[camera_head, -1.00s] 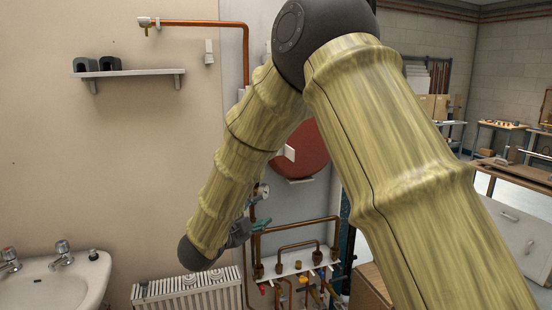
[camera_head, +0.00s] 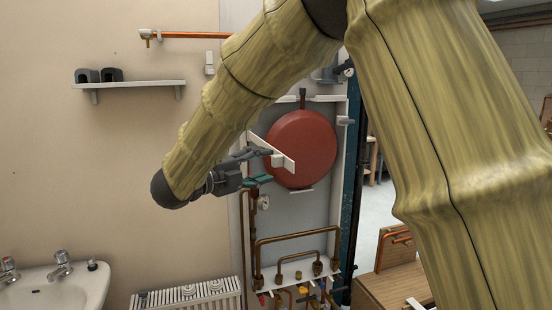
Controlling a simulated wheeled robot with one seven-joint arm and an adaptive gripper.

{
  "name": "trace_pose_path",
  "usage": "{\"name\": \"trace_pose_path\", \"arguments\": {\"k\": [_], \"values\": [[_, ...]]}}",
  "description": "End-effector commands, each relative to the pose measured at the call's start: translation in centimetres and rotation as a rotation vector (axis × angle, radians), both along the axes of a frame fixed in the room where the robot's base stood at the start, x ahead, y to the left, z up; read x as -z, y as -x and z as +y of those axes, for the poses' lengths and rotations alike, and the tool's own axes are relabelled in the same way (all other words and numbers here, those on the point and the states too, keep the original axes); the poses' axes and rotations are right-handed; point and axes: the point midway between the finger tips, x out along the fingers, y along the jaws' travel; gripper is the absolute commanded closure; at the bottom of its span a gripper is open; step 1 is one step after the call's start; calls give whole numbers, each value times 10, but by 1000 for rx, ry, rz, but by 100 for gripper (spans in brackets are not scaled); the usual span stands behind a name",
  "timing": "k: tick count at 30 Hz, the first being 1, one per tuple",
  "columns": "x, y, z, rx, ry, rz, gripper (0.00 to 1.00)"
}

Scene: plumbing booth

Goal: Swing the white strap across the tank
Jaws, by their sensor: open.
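The round red tank (camera_head: 310,148) is mounted on the grey board right of centre. The white strap (camera_head: 281,157) is a flat bar at the tank's left side, slanting down to the right and overlapping the tank's left part. My gripper (camera_head: 264,165) is open, pointing right, with its fingers at the strap's left part. I cannot tell whether the fingers touch the strap or whether it lies between them. The strap's left part is partly hidden by a finger.
Copper pipes and valves (camera_head: 298,237) run below the tank, with a round gauge (camera_head: 263,202) at their upper left. A wall shelf (camera_head: 135,84) holds two dark pieces. A radiator (camera_head: 188,297) and a washbasin (camera_head: 50,285) stand below.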

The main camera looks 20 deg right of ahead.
Motion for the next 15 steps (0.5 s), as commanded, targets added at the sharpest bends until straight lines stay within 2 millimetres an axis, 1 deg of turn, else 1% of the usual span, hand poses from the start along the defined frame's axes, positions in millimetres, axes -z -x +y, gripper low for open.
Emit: {"name": "trace_pose_path", "arguments": {"k": [1,3,9,15], "values": [[-2,-4,-8,1,0,1,50],[-2,-8,-19,2,0,2,50],[-1,-19,-41,1,0,1,50],[0,-24,-51,-1,0,1,50]]}}
